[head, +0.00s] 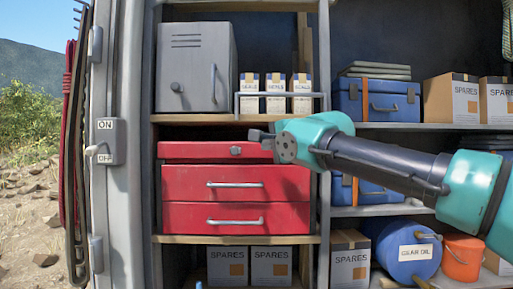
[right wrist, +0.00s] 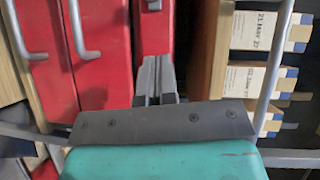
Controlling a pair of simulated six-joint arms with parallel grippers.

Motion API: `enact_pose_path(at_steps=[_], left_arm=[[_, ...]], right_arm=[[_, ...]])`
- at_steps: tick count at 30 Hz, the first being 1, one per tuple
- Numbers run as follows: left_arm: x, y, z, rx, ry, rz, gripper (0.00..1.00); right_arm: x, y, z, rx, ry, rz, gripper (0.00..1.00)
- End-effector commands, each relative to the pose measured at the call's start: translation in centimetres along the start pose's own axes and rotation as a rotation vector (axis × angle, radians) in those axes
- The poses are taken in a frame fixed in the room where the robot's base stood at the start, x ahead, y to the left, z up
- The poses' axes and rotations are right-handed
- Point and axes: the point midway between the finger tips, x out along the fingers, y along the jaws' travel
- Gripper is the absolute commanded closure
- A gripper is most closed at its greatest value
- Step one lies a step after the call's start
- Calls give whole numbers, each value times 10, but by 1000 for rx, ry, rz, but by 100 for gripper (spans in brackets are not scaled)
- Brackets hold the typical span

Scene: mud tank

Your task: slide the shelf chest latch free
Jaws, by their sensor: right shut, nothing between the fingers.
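The red shelf chest (head: 180,152) sits on the middle shelf, with two handled drawers below its top section. Its small silver latch (head: 235,150) is on the front of the top section, and it also shows at the top edge of the right wrist view (right wrist: 153,5). My right gripper (head: 256,135) is in front of the chest's upper right part, to the right of the latch and slightly above it. Its fingers (right wrist: 155,80) are shut and empty, pointing toward the latch. The gripper hides the chest's upper right corner. My left gripper is out of view.
A wire rail (head: 280,95) guards the small boxes (head: 275,80) on the shelf above, close over my right gripper. A grey cabinet (head: 195,65) stands beside them. A metal post (head: 323,70) divides the shelves. Open room lies before the drawers (head: 235,183).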

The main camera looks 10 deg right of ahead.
Motion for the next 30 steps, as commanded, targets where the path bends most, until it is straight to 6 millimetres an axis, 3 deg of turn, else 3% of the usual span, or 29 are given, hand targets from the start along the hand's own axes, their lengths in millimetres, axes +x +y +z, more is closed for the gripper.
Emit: enact_pose_path(at_steps=[6, 12, 30], left_arm=[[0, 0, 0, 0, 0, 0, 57], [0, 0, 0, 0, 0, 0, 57], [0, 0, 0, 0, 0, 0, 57]], right_arm=[[-37, -1, 0, 0, -1, -1, 100], [-56, 0, 0, 0, 0, 0, 100], [-57, 2, 0, -1, -1, 4, 100]])
